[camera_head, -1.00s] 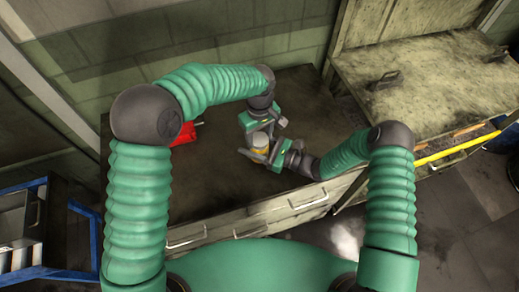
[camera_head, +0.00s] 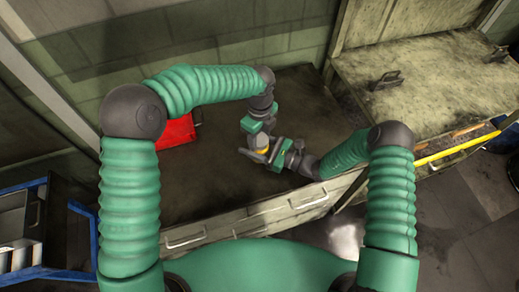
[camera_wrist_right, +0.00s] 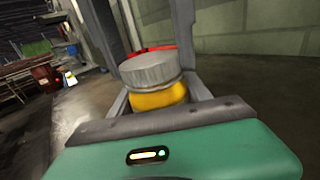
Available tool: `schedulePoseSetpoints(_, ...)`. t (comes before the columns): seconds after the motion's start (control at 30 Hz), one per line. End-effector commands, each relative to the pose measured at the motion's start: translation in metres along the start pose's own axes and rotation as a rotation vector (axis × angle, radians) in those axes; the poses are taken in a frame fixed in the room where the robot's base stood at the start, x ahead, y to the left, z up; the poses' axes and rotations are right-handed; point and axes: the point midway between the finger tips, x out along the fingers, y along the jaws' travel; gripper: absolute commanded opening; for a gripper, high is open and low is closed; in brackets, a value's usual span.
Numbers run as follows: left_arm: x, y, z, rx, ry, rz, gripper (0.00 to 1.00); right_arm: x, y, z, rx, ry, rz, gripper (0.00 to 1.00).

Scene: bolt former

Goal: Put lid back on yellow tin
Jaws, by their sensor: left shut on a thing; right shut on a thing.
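The yellow tin (camera_head: 261,151) is above the dark bench at its front right. In the right wrist view the yellow tin (camera_wrist_right: 158,97) stands between the two fingers of my right gripper (camera_wrist_right: 157,103), which is shut on its body. The ribbed grey lid (camera_wrist_right: 150,70) sits at the top of the tin, slightly tilted in this view; whether it is fully seated I cannot tell. My left gripper (camera_head: 261,138) comes down from above and is shut on the lid. Its grey fingers (camera_wrist_right: 144,45) stand at either side of the lid.
A red object (camera_head: 176,131) lies on the dark bench (camera_head: 215,185) to the left, partly behind my left arm. A worktop with handles (camera_head: 425,85) and a yellow bar (camera_head: 458,150) are at the right. Drawers (camera_head: 270,212) line the bench front. The bench middle is clear.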

Motion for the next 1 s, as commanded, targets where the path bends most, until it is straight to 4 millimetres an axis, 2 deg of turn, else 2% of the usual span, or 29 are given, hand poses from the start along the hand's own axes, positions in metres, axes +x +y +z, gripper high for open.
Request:
schedulePoseSetpoints(0.03, -0.002, -0.004, 0.002, -0.002, -0.004, -0.013, 0.04, 0.001, 0.005, 0.000, 0.000, -0.002, 0.011, 0.00)
schedulePoseSetpoints(0.07, -0.002, -0.004, 0.002, -0.002, -0.004, -0.013, 0.55, 0.001, 0.005, 0.000, 0.000, -0.002, 0.011, 0.00)
schedulePoseSetpoints(0.2, -0.002, -0.003, 0.002, -0.003, -0.003, -0.011, 0.73, 0.001, 0.004, 0.000, 0.000, -0.002, 0.010, 0.00)
schedulePoseSetpoints(0.5, -0.003, -0.002, 0.001, -0.004, -0.003, -0.006, 0.74, 0.001, 0.002, 0.000, 0.000, -0.001, 0.005, 0.00)
schedulePoseSetpoints(0.8, -0.041, -0.002, 0.001, -0.005, -0.003, -0.006, 0.74, 0.000, 0.001, 0.000, 0.000, 0.000, 0.003, 0.00)
schedulePoseSetpoints(1.0, -0.046, -0.001, 0.001, -0.005, -0.001, -0.003, 0.74, 0.000, 0.001, 0.000, 0.000, -0.001, 0.003, 0.00)
